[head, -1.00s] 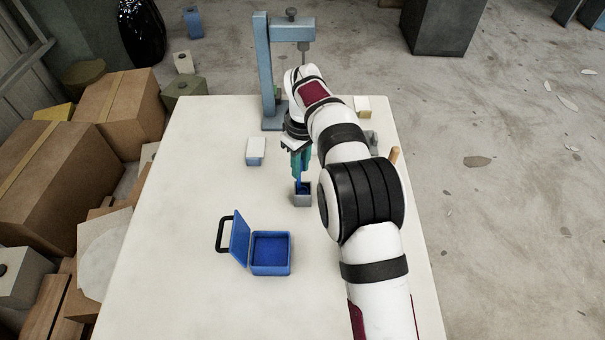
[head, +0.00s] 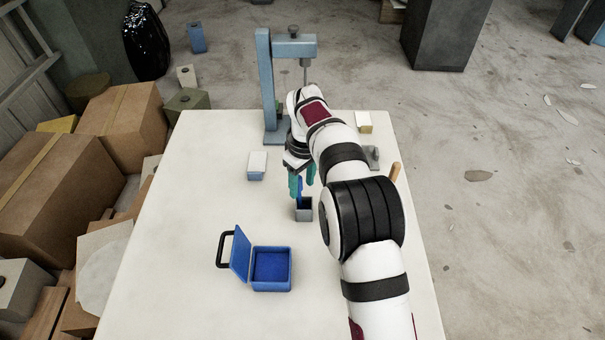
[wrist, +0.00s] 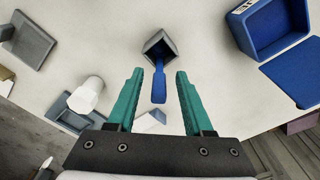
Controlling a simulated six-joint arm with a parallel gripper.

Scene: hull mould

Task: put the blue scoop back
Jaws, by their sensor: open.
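The blue scoop (wrist: 159,85) stands in a small square grey holder (head: 304,213) on the table, its handle rising out of the opening. The holder also shows in the wrist view (wrist: 160,42). My gripper (head: 303,192) is open just above the holder. In the wrist view my gripper's teal fingers (wrist: 158,75) are spread on either side of the scoop handle, with a gap on each side. The scoop's lower end is hidden inside the holder.
An open blue case (head: 271,268) with a black handle lies at the front left. A white-and-blue box (head: 257,166) is left of my gripper. A tall blue press stand (head: 267,90) rises at the back. The table's left side is largely clear.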

